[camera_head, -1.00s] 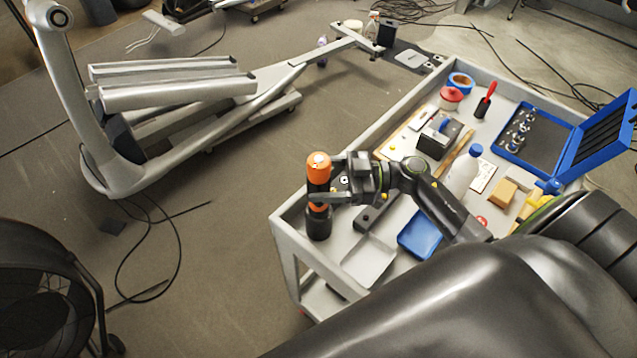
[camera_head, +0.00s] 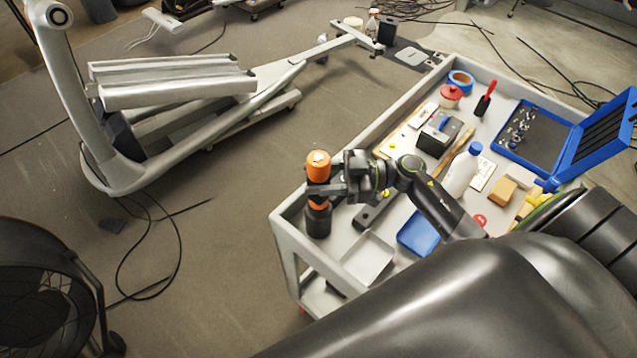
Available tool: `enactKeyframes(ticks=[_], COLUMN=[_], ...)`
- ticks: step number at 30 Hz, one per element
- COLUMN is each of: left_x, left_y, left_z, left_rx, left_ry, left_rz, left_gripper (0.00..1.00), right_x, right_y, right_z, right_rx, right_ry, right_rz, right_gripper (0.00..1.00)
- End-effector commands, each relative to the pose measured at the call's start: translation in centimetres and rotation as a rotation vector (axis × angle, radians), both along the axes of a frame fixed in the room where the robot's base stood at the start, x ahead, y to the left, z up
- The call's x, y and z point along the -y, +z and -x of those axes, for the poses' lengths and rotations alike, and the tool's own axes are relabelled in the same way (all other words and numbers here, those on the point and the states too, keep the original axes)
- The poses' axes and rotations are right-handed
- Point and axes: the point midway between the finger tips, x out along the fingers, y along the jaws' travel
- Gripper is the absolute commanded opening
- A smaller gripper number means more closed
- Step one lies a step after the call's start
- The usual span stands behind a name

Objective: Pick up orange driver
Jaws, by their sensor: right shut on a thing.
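The orange driver (camera_head: 318,166) stands upright at the near left corner of the grey cart (camera_head: 291,222). Its top is orange and its lower part is black. My right gripper (camera_head: 322,191) reaches it from the right and is shut on its middle, with the fingers covering part of the orange body. The black lower end seems to be at the cart top; I cannot tell whether it touches. My left gripper is not in view.
Close right of the driver are a shallow grey tray (camera_head: 367,258) and a blue tray (camera_head: 418,234). A white bottle (camera_head: 462,172), a black box (camera_head: 438,137) and an open blue case (camera_head: 541,140) stand farther back. An exercise machine (camera_head: 190,130) is on the floor at left.

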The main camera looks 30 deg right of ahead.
Motion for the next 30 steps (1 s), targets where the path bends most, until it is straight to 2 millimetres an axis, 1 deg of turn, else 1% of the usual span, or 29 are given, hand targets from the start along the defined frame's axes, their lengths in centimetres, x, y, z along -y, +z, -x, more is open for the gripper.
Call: enactKeyframes(ticks=[4, 7, 11, 15, 18, 21, 24, 30], left_x=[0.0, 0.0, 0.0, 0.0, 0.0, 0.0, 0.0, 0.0], left_y=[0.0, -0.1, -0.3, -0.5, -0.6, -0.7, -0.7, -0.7], left_z=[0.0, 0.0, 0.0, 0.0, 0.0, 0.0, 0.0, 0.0], left_rx=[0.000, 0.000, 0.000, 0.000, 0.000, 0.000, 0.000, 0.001], left_ry=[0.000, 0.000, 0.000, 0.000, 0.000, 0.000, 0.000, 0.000], left_rz=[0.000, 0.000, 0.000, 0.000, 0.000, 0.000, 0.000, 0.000], left_gripper=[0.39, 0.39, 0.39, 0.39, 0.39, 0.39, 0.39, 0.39], right_x=[0.0, 0.0, 0.0, 0.0, 0.0, 0.0, 0.0, 0.0], right_y=[0.5, 1.6, 3.9, 6.6, 8.2, 9.3, 9.9, 10.1], right_z=[0.0, 0.0, 0.0, 0.0, 0.0, 0.0, 0.0, 0.0], right_rx=[0.004, 0.006, 0.008, 0.007, 0.005, 0.005, 0.002, 0.000], right_ry=[0.001, 0.002, 0.003, 0.003, 0.003, 0.001, 0.001, 0.000], right_rz=[0.001, 0.002, 0.004, 0.003, 0.003, 0.002, 0.000, -0.001], right_gripper=[0.06, 0.06, 0.06, 0.06, 0.06, 0.06, 0.06, 0.06])
